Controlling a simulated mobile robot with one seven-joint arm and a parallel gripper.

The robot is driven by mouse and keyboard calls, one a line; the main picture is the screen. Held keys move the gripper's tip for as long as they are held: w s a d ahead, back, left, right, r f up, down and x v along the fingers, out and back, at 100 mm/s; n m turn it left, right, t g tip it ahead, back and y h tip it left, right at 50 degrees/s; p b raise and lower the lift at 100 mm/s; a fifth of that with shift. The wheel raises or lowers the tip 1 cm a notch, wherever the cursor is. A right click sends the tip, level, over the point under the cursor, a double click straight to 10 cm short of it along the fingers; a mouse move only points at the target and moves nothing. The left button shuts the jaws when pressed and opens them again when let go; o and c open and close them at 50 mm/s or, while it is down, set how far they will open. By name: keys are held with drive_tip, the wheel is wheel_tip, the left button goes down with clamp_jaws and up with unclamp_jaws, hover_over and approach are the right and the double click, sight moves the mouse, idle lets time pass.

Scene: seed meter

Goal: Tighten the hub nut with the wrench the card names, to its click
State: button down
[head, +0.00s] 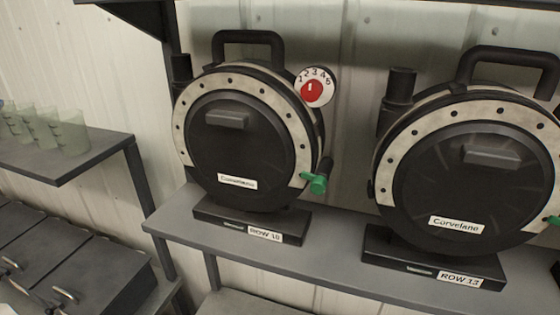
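Two round black seed meters stand upright on a grey shelf (350,258). The left meter (235,150) has a plate reading "ROW 10" (265,234), a red and white numbered dial (314,89) at its upper right and a green lever (317,184) at its lower right. The right meter (465,175) has a plate reading what looks like "ROW 13" (461,279) and is cut off at the right edge. Both have closed black covers with a raised grip. No hub nut, wrench or card can be made out. My gripper is not in view.
A grey side shelf (90,158) at the left holds several translucent cups (45,130). Below it are dark boxes (95,275) with metal latches. A black post (150,200) stands between this side and the meters.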

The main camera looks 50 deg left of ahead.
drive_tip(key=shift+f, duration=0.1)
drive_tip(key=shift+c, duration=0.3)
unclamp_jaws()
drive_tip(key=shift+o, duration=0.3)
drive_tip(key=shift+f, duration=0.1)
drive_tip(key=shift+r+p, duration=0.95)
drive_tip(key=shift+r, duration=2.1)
